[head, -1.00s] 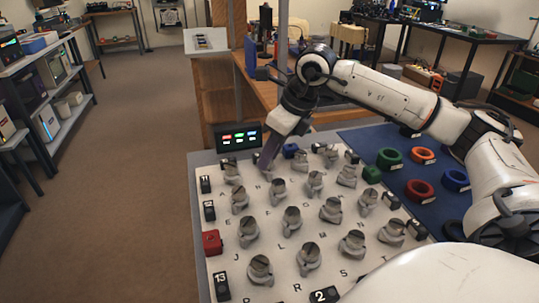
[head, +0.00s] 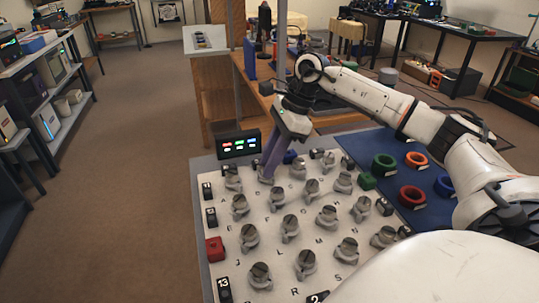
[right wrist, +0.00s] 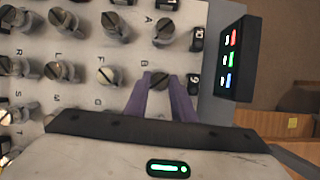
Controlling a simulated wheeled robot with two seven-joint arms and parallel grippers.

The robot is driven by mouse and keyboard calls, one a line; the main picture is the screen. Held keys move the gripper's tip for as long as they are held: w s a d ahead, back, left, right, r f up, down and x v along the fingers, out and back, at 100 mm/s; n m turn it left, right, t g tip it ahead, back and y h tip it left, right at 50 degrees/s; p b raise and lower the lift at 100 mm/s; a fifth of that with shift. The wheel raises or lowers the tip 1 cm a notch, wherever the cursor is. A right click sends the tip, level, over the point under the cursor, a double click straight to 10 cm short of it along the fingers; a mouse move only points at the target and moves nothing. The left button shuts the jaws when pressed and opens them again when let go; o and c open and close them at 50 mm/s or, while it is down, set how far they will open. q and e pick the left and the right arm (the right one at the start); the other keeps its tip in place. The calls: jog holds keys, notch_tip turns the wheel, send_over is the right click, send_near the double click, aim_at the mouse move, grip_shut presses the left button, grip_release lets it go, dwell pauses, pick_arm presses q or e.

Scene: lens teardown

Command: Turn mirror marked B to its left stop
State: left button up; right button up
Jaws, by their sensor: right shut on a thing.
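A pale board (head: 208,250) carries several grey mirrors on round mounts, in rows with printed letters. My right gripper (head: 268,172) reaches down to the far row, to the second mirror from the left. In the right wrist view its two purple fingers (right wrist: 161,88) are shut on that mirror (right wrist: 160,77), one on each side. My left gripper is not in view.
A black display (head: 238,144) with red, green and blue lights stands behind the board. Black numbered blocks and a red block (head: 214,249) line the left edge. A blue mat (head: 398,202) with coloured rings lies to the right, under my right arm.

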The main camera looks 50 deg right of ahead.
jog(key=shift+n, duration=0.3)
jog(key=o, duration=1.1)
jog(key=shift+c, duration=0.2)
jog(key=shift+r, duration=0.1)
jog(key=p+v, duration=0.1)
jog(key=v, duration=0.9)
jog(key=shift+r, duration=0.15)
jog(key=shift+d, duration=0.1)
